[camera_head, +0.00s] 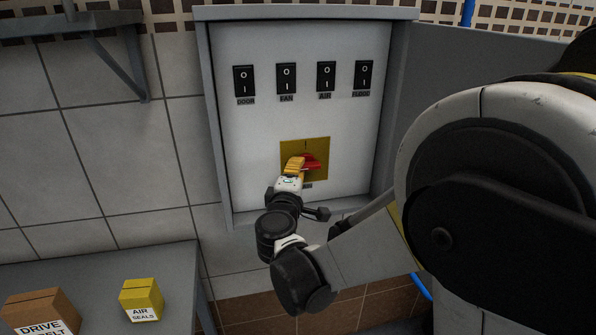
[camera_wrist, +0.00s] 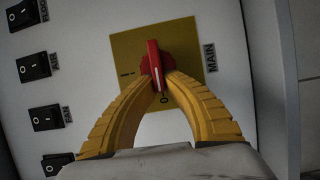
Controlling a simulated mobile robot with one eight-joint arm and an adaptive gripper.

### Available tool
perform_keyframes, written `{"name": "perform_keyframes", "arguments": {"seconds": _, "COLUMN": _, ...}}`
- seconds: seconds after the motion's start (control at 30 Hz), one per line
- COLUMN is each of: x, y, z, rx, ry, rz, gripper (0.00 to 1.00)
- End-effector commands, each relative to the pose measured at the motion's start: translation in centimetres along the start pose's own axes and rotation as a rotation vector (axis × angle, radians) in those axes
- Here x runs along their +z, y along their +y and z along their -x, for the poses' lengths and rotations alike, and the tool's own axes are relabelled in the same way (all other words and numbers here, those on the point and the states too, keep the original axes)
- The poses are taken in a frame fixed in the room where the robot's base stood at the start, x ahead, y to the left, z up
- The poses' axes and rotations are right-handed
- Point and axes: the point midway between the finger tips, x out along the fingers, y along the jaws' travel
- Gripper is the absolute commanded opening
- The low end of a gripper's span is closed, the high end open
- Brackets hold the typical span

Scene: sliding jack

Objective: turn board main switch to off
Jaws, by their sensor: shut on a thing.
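The main switch is a red rotary handle (camera_head: 310,162) on a yellow square plate (camera_head: 319,147), low on the board. In the wrist view the red handle (camera_wrist: 154,62) stands upright in the picture, its white line toward the "O" mark below. The "I" mark is at the left of the plate (camera_wrist: 185,37), and the label "MAIN" is at its right. My gripper (camera_head: 297,166) is at the switch. In the wrist view its yellow fingers (camera_wrist: 156,78) are shut on the handle, one on each side, hiding part of it.
Above the switch is a row of several black rocker switches (camera_head: 286,79), labelled DOOR, FAN, AIR and FLOOD. The grey box frame (camera_head: 215,130) surrounds the board. A table at lower left holds a yellow box (camera_head: 141,299) and a brown box (camera_head: 40,312).

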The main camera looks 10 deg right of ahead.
Motion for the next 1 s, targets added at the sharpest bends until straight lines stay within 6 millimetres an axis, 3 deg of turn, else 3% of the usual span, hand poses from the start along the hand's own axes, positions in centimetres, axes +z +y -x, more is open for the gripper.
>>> {"name": "perform_keyframes", "arguments": {"seconds": 0.53, "x": 0.08, "y": -0.04, "z": -0.04, "rx": 0.01, "ry": -0.002, "rz": 0.025, "gripper": 0.0}}
{"name": "perform_keyframes", "arguments": {"seconds": 0.6, "x": 0.07, "y": -0.05, "z": -0.04, "rx": 0.01, "ry": -0.002, "rz": 0.025, "gripper": 0.28}}
{"name": "perform_keyframes", "arguments": {"seconds": 0.63, "x": 0.07, "y": -0.05, "z": -0.04, "rx": 0.01, "ry": -0.002, "rz": 0.025, "gripper": 0.33}}
{"name": "perform_keyframes", "arguments": {"seconds": 1.0, "x": -0.02, "y": -0.05, "z": 0.57, "rx": 0.01, "ry": 0.0, "rz": 0.024, "gripper": 0.33}}
